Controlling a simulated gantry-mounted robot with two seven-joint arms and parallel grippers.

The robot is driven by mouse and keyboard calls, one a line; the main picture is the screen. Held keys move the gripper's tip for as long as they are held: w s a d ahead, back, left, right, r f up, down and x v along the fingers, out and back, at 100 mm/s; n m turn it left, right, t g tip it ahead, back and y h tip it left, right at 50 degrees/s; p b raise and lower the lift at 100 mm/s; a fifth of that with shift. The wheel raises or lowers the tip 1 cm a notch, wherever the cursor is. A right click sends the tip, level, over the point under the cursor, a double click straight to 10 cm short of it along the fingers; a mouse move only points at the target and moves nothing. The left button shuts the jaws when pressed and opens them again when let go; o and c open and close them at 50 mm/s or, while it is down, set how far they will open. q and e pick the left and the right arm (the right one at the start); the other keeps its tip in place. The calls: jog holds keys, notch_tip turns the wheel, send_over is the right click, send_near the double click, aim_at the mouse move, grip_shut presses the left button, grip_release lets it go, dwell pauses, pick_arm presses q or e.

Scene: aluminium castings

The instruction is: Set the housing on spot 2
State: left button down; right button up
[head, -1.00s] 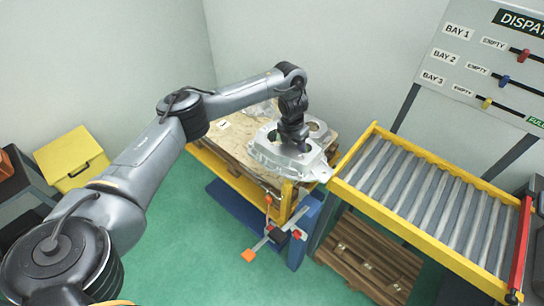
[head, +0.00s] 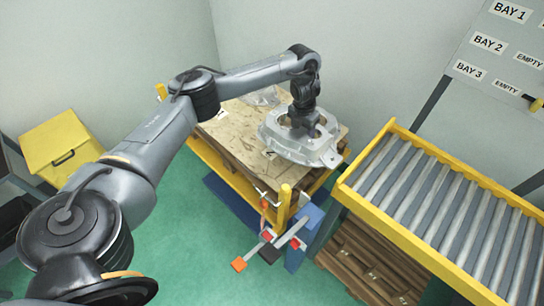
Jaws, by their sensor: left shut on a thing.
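The housing (head: 292,148) is a silver aluminium casting with round openings, in the head view at the right part of the wooden-topped table (head: 225,132). My left gripper (head: 303,130) reaches down onto the housing from above and is shut on it. The fingertips are partly hidden within the casting. I cannot tell whether the housing rests on the wooden top or hangs just above it. No number for spot 2 is readable. My right gripper is not in view.
A roller conveyor (head: 440,210) with yellow rails stands to the right of the table. A clear plastic bag (head: 262,97) lies at the table's back. A yellow box (head: 60,150) stands at the left. A board with bay labels (head: 500,50) is at the upper right.

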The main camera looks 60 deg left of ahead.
pick_arm(q)
jog(key=shift+w+a+f+b, duration=0.1)
jog(key=shift+w+f+b, duration=0.15)
jog(key=shift+f+b, duration=0.5)
jog(key=shift+s+a+f+b, duration=0.2)
jog(key=shift+f+b, duration=0.1)
jog(key=shift+f, duration=0.3)
jog(key=s+a+f+b, duration=0.1)
jog(key=s+a+f, duration=0.1)
jog(key=a, duration=0.1)
jog(key=s+a+f+b, duration=0.1)
jog(key=s+a+f, duration=0.1)
jog(key=a, duration=0.1)
jog(key=s+a+f+b, duration=0.1)
jog(key=s+a+f, duration=0.1)
jog(key=s, duration=0.1)
jog(key=shift+a+f, duration=0.25)
jog(key=shift+a, duration=0.15)
jog(key=shift+f+b, duration=0.8)
jog(key=shift+f, duration=1.3)
jog(key=shift+w, duration=0.1)
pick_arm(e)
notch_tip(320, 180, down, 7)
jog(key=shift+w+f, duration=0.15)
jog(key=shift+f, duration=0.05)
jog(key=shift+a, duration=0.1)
